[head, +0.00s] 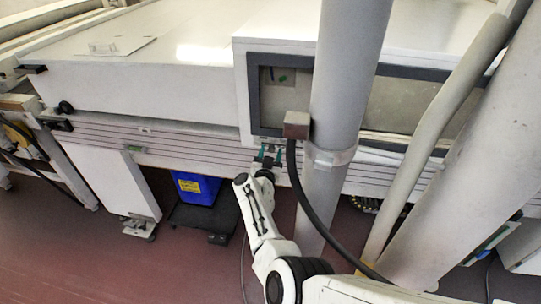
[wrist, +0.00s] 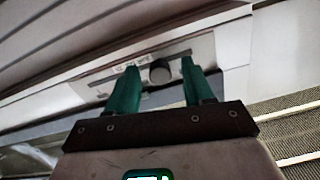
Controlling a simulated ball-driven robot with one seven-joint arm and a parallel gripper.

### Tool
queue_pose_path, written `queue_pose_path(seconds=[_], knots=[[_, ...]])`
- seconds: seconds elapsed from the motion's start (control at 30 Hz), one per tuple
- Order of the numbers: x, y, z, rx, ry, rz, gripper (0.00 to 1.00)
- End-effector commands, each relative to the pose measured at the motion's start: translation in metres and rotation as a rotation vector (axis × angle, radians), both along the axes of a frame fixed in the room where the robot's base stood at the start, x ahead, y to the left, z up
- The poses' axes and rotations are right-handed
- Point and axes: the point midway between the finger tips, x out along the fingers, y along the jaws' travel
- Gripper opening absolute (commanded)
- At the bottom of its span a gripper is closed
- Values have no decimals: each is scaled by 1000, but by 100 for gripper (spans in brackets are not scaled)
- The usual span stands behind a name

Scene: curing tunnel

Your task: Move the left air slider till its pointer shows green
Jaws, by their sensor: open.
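A dark round knob (wrist: 160,71) sits on a pale metal plate (wrist: 203,50) with a dark slot and small markings, on the front of the white machine. I take it for the air slider; whether it is the left one I cannot tell. My gripper (wrist: 159,64) is open, its green fingers on either side of the knob, with gaps showing; contact is not visible. In the head view my gripper (head: 268,152) is at the machine's ribbed front edge, below the window, and hides the knob. I cannot make out a pointer or its colour.
A grey-framed window (head: 283,98) with small green marks inside lies above my gripper. A thick grey pipe (head: 345,90) and a black cable (head: 300,195) run close on the right. A blue bin (head: 197,189) stands under the machine. Paper (head: 120,44) lies on top.

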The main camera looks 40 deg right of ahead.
Motion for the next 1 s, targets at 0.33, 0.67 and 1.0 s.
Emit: queue_pose_path(seconds=[0.33,0.67,1.0], knots=[[0,0,0,0,0,0,31],[0,0,0,0,0,0,0],[0,0,0,0,0,0,0]])
